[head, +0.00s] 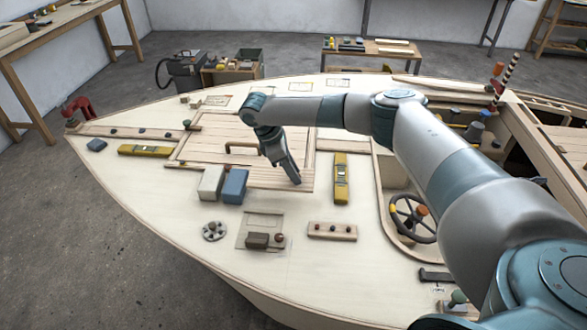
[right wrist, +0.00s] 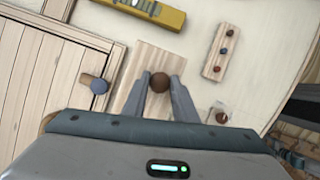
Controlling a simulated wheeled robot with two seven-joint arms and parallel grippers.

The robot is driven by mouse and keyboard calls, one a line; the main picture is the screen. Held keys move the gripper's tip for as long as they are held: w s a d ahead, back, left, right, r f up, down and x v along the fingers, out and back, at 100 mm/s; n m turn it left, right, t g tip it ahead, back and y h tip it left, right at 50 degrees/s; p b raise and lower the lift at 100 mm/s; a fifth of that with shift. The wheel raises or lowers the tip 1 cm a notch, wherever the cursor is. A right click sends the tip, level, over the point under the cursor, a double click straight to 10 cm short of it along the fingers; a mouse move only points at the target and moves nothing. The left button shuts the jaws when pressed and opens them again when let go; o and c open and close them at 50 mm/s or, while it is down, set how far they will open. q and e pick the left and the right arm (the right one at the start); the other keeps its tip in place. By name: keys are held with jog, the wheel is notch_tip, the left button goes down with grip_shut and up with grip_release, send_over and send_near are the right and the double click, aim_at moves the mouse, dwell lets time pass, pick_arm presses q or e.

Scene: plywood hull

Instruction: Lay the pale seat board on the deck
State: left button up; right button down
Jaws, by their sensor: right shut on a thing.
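The pale seat board (right wrist: 139,66) is a light wood-grained panel with a round brown knob (right wrist: 158,82) on it. In the right wrist view my right gripper (right wrist: 159,85) has its two fingers on either side of this knob, shut on it. In the head view my right gripper (head: 296,181) points down over the board (head: 270,181), by the lower right corner of the slatted hatch. I cannot tell whether the board touches the deck (head: 165,185) or hangs just above it. My left gripper is not in view.
A yellow level (head: 341,178) lies right of the gripper, another (head: 145,150) at far left. White (head: 211,183) and blue (head: 235,186) blocks stand left of it. A strip with knobs (head: 332,231) lies nearer me. A steering wheel (head: 412,217) sits in the cockpit at right.

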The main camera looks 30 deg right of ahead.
aim_at(290, 182)
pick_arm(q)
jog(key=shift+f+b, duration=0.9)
pick_arm(e)
jog(key=shift+f, duration=3.2)
jog(key=c, duration=1.4)
grip_release()
jog(key=shift+o, duration=0.2)
jog(key=b+v, duration=0.2)
jog(key=v, duration=0.6)
jog(key=shift+w, duration=0.1)
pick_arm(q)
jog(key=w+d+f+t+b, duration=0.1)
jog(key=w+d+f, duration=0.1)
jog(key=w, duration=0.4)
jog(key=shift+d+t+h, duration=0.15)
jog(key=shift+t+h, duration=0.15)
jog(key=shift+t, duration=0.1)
pick_arm(e)
jog(key=v, duration=0.9)
jog(key=shift+r, duration=0.2)
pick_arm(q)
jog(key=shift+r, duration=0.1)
